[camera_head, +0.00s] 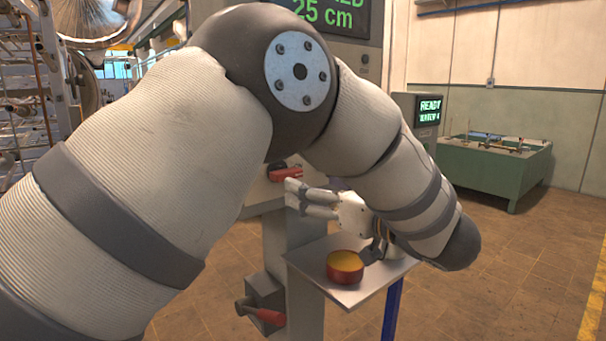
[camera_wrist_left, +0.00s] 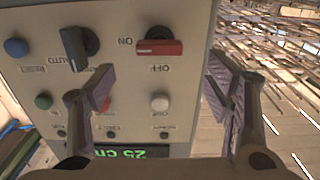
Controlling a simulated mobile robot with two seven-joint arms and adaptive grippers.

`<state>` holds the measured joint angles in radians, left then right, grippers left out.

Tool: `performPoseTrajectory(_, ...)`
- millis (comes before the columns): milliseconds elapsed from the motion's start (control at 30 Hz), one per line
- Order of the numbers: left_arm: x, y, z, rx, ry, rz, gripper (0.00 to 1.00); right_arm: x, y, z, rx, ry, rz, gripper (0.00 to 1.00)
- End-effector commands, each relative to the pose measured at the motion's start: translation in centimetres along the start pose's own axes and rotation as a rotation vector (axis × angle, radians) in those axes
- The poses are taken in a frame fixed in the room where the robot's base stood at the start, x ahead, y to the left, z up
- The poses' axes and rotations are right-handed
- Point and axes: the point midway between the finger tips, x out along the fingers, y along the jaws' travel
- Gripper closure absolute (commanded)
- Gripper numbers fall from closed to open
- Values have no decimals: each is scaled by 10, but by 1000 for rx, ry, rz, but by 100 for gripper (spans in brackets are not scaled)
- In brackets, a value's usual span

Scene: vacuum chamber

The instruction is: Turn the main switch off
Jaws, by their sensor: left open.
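The main switch (camera_head: 285,174) is a red handle on the front of the grey control cabinet. In the left wrist view, which shows the panel upside down, the red handle (camera_wrist_left: 160,47) lies level in front of a dark base, with ON and OFF marks beside it. My left gripper (camera_head: 305,198) points at the panel, just below and right of the handle in the head view. In the wrist view its two fingers (camera_wrist_left: 162,88) are spread wide, with nothing between them. The handle shows beyond the fingertips; contact is not visible. My right gripper is not in view.
A black AUTO knob (camera_wrist_left: 76,46), a blue button (camera_wrist_left: 16,47) and a white button (camera_wrist_left: 160,102) are near the switch. A shelf (camera_head: 330,293) below my gripper holds a red round tin (camera_head: 345,267). A lower red-handled lever (camera_head: 265,315) juts from the cabinet.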

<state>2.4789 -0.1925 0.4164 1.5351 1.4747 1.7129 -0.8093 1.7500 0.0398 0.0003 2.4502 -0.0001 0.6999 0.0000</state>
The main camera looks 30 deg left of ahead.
Motion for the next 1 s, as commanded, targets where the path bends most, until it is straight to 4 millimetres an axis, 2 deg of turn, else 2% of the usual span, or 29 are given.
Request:
performPoseTrajectory(100, 32, -1, 0, -2, -2, -4, 28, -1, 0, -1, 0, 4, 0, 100)
performPoseTrajectory(300, 75, 0, 0, -2, 0, -2, 28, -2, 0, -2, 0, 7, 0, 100)
performPoseTrajectory(467, 91, 0, -1, -3, 0, 0, 28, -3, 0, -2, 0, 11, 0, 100)
performPoseTrajectory(700, 93, 0, 0, -1, 1, 2, 28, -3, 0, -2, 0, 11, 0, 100)
performPoseTrajectory(733, 93, 0, 0, -1, 1, 2, 31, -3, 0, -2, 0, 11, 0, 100)
performPoseTrajectory(767, 92, 0, 0, -1, 1, 2, 37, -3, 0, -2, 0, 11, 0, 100)
performPoseTrajectory(933, 92, 0, 0, -1, 0, 2, 76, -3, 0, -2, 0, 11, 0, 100)
performPoseTrajectory(1000, 92, 0, 0, -1, 0, 2, 77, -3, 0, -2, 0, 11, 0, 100)
